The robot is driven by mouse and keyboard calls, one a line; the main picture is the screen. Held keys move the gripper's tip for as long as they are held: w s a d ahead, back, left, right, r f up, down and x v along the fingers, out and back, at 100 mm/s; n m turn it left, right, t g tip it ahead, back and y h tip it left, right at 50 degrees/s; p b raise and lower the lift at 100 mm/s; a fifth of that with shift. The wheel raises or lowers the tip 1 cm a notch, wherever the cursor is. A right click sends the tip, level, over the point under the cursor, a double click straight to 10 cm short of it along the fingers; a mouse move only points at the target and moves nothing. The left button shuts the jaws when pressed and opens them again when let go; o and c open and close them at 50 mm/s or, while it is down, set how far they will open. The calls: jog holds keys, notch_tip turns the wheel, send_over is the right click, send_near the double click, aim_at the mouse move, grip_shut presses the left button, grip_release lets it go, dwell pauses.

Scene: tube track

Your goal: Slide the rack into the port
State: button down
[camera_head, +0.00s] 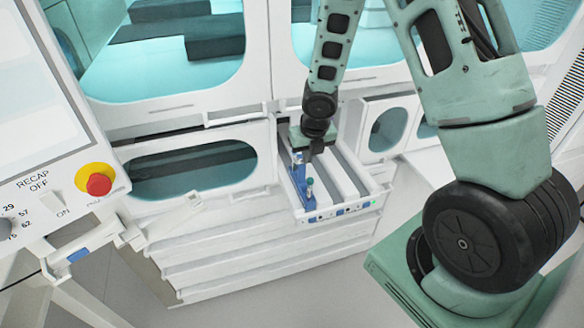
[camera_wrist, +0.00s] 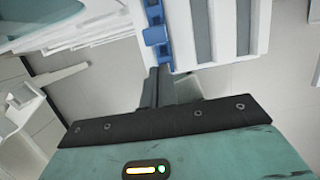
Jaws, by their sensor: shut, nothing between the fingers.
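A narrow blue rack (camera_head: 299,178) lies along the left lane of a white, slotted loading tray (camera_head: 350,180) that sticks out of the machine. The rack also shows as a blue strip along the tray's left edge in the wrist view (camera_wrist: 155,36). My gripper (camera_head: 309,156) points down over the left side of the tray, close to the rack. Its fingers (camera_wrist: 160,80) are together with nothing between them. I cannot tell whether they touch the rack. The port itself is not clear; my gripper and wrist cover the lane's far end.
A control panel with a red stop button (camera_head: 99,184) stands at the left. White drawers (camera_head: 220,262) lie below the tray. Windowed doors (camera_head: 195,170) flank the tray. Floor in front of the tray is open.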

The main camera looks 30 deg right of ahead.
send_over(302, 184)
jog(key=s, duration=0.2)
jog(key=x, duration=0.3)
jog(key=s+x, duration=0.1)
jog(key=x, duration=0.2)
jog(key=a+x, duration=0.1)
jog(key=x, duration=0.2)
jog(key=shift+s+f, duration=0.25)
jog(key=shift+f, duration=0.2)
jog(key=shift+w, duration=0.1)
